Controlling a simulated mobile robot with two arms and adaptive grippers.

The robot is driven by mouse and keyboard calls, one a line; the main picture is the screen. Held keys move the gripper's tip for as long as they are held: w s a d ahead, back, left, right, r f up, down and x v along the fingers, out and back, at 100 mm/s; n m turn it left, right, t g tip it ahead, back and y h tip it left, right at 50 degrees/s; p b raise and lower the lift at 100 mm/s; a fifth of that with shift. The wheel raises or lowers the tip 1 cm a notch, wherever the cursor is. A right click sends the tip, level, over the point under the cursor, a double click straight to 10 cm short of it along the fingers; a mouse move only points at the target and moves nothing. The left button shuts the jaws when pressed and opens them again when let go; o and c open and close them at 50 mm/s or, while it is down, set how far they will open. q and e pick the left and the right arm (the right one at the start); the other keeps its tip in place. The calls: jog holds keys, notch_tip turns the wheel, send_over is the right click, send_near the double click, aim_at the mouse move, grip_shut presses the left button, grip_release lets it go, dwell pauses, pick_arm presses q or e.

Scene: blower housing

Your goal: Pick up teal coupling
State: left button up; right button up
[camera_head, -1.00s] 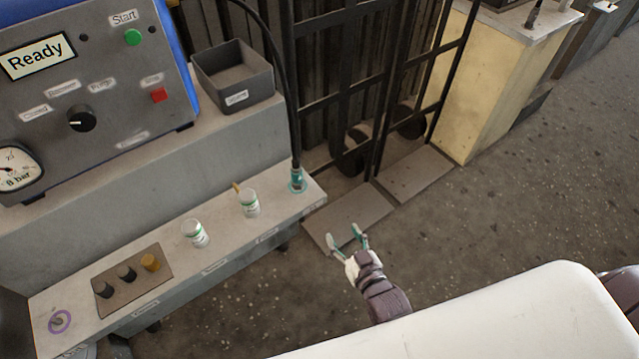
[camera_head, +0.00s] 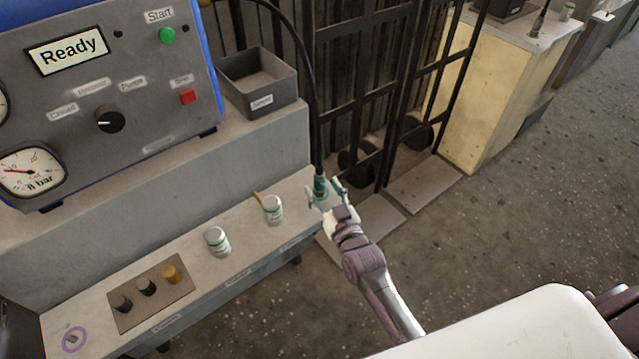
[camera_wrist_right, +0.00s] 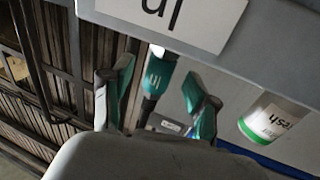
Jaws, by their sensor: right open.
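The teal coupling (camera_head: 320,185) stands upright at the right end of the bench ledge, on the end of a black hose. It also shows in the right wrist view (camera_wrist_right: 157,78), between the two teal-tipped fingers. My right gripper (camera_head: 327,192) is open, with one finger on each side of the coupling as seen from the head. It also shows in the right wrist view (camera_wrist_right: 160,95). I cannot tell whether a finger touches the coupling. The coupling's lower part is partly hidden by the gripper in the head view. My left gripper is not in view.
Two white-and-green jars (camera_head: 217,241) and (camera_head: 273,209) stand left of the coupling on the ledge. A plate with several knobs (camera_head: 150,292) and a purple ring (camera_head: 75,339) lie farther left. A grey bin (camera_head: 262,84) sits on the upper step. A black cage (camera_head: 365,90) stands behind.

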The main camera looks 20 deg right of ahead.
aim_at(321, 168)
jog(key=shift+w+a, duration=0.15)
jog(key=shift+w, duration=1.3)
grip_shut()
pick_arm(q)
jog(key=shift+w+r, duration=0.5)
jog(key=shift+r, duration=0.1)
pick_arm(e)
jog(key=shift+r, duration=0.25)
jog(key=r, duration=0.1)
jog(key=r+p, duration=0.1)
jog(key=r, duration=0.2)
jog(key=shift+d+r, duration=0.15)
jog(key=shift+d, duration=0.1)
pick_arm(q)
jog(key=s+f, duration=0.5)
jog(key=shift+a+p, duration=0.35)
jog(key=shift+p, duration=0.1)
pick_arm(e)
jog(key=w+d+r, duration=0.2)
jog(key=d+r, duration=0.4)
jog(key=d, duration=0.5)
jog(key=shift+w, duration=0.4)
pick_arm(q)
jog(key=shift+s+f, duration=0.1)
pick_arm(e)
jog(key=shift+a+r, duration=0.1)
